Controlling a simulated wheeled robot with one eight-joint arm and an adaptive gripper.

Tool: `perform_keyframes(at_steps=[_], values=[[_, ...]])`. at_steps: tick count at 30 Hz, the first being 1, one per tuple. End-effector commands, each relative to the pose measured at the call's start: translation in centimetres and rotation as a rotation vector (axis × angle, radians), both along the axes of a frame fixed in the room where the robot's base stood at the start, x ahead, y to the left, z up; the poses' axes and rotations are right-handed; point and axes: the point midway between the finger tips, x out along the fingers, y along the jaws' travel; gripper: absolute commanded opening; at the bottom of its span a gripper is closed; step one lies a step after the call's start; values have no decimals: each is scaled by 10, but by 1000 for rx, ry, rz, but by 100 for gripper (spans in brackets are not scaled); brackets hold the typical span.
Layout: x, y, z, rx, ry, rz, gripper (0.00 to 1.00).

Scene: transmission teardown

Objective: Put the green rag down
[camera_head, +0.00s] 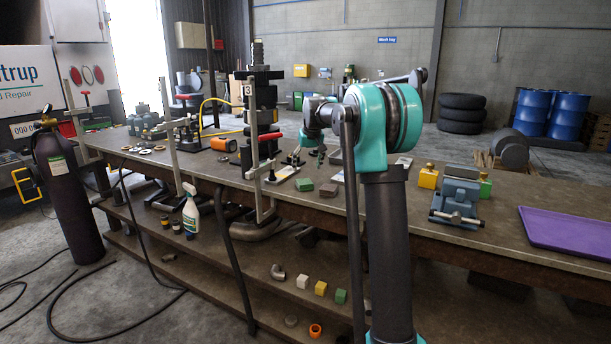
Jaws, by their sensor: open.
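A small flat green piece (305,185), which looks like the folded green rag, lies on the workbench (405,226) near its front edge. My arm reaches over the bench, and its dark end shows left of the teal joint. My gripper (307,156) is small and partly hidden there, above and behind the green rag in the picture. Its fingers look apart, and nothing shows between them. The rag appears clear of the fingers.
A brown-red folded piece (329,190) lies right of the rag. A tall press (262,110) stands to the left. A blue-grey vise (460,198), a yellow block (428,178) and a purple tray (570,230) are to the right. Bare bench top lies between.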

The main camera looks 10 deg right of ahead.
Motion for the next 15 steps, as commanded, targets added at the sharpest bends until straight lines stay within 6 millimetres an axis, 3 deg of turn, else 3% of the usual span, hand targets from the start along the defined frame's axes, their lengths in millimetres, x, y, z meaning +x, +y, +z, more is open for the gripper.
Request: perform_keyframes(at_steps=[6,15], values=[[-12,-2,29,0,0,0,71],[-17,-3,37,0,0,-1,71]])
